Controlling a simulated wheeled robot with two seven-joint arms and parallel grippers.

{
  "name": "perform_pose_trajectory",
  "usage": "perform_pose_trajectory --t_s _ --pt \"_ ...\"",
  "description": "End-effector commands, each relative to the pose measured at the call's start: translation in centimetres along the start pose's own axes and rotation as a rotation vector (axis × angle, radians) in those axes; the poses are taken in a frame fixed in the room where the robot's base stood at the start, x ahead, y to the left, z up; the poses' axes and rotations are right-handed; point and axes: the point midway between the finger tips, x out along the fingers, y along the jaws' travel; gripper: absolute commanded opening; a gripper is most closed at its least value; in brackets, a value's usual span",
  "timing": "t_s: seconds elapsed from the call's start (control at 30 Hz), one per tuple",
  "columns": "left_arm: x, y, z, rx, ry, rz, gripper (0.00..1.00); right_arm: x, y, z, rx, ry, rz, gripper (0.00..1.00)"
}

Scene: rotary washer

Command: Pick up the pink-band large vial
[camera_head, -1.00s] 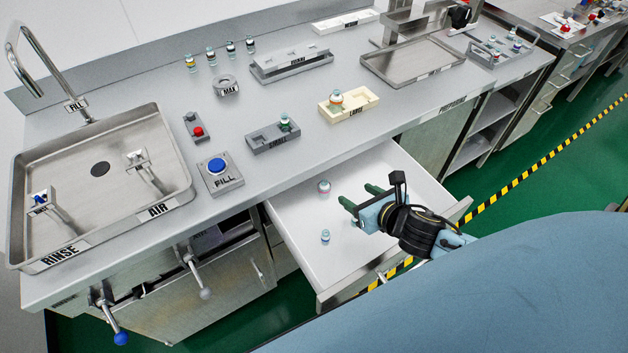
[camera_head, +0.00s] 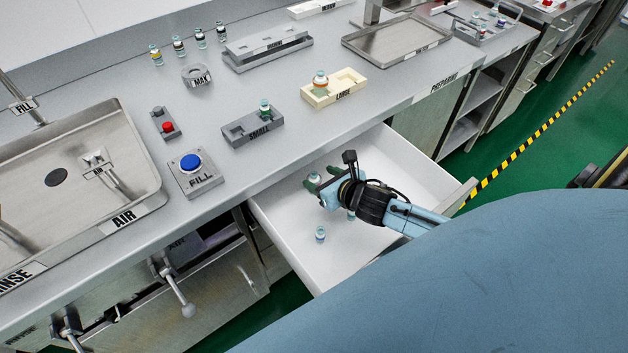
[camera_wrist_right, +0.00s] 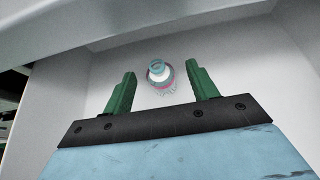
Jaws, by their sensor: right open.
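The pink-band large vial (camera_wrist_right: 159,75) stands in the open white drawer. In the right wrist view it lies between and slightly beyond the two green fingers of my right gripper (camera_wrist_right: 162,86). The fingers are apart and I see no contact with the vial. In the head view my right gripper (camera_head: 322,179) is inside the drawer, and the vial (camera_head: 314,177) is partly hidden by its fingers. My left gripper is not in view.
A small vial (camera_head: 320,234) stands in the drawer (camera_head: 290,235), and another (camera_head: 351,215) is partly hidden by my right arm. On the counter above are the cream LARGE holder (camera_head: 349,88), the grey SMALL holder (camera_head: 238,131) and the FILL button (camera_head: 190,162).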

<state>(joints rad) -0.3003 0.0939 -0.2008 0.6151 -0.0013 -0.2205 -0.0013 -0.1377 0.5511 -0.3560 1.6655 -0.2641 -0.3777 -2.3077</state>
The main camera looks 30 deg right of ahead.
Motion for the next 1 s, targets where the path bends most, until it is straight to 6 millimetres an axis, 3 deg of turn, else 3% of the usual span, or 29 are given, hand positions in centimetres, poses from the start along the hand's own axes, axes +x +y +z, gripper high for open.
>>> perform_pose_trajectory --t_s 0.17,0.4,0.73,1.0 --pt "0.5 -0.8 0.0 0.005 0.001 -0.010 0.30 1.4 0.1 -0.1 0.002 -0.001 0.000 0.58" --pt "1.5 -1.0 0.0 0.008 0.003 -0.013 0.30 4.9 0.3 -0.2 0.001 -0.001 -0.001 0.58" --pt "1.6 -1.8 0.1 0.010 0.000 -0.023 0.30 5.5 0.3 -0.1 0.000 0.000 0.001 0.58" --pt "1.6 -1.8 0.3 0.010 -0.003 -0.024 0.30 5.5 0.3 -0.1 0.000 0.000 0.001 0.23"
